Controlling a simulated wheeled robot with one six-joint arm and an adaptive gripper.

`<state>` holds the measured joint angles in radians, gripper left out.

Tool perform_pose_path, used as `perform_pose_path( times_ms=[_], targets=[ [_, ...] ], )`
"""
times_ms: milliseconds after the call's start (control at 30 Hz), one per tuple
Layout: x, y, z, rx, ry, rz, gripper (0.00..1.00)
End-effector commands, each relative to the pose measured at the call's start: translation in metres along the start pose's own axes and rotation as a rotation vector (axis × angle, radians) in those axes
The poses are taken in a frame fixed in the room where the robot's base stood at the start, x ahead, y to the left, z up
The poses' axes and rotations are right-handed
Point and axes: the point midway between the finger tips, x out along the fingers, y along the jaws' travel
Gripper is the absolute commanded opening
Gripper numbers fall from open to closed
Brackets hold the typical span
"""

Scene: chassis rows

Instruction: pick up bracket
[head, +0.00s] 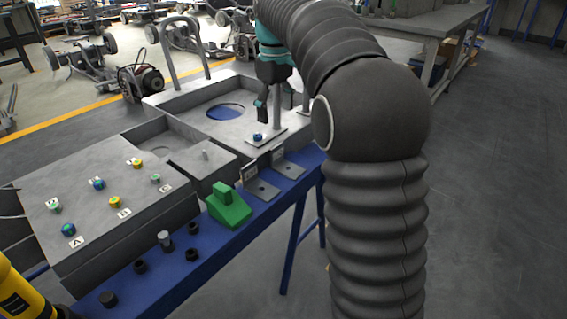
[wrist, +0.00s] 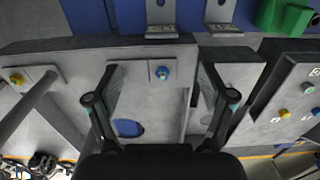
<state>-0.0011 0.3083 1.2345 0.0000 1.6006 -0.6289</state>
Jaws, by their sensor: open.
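A green angled block (head: 229,206), which looks like a bracket, sits on the blue bench; part of it shows at the upper right of the wrist view (wrist: 286,17). Two grey L-shaped metal pieces with labels stand on the bench beside it, one nearer (head: 263,190) and one farther (head: 290,169). I cannot tell for sure which piece is the bracket. My gripper (head: 262,112) is open and empty above the grey fixture.
A grey panel (head: 85,215) with several coloured knobs stands at the left. A grey tray (head: 185,105) with a round blue opening lies behind. Several dark cylinders (head: 139,267) stand on the blue bench (head: 180,287). An upright post (head: 277,105) is close to my gripper.

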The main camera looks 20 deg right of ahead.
Motion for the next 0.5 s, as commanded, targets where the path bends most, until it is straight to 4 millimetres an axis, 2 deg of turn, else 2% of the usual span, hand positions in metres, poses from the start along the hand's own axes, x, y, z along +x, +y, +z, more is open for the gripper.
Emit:
perform_pose_path(
  times_ms=[33,233,333,500],
  targets=[
    [0.011,-0.001,0.001,0.0,-0.002,-0.002,0.81],
    [0.048,-0.001,0.002,0.001,-0.001,-0.001,0.81],
    [0.06,-0.001,0.001,0.001,0.0,0.0,0.81],
    [0.07,-0.001,0.001,0.002,0.001,0.001,0.81]
  ],
)
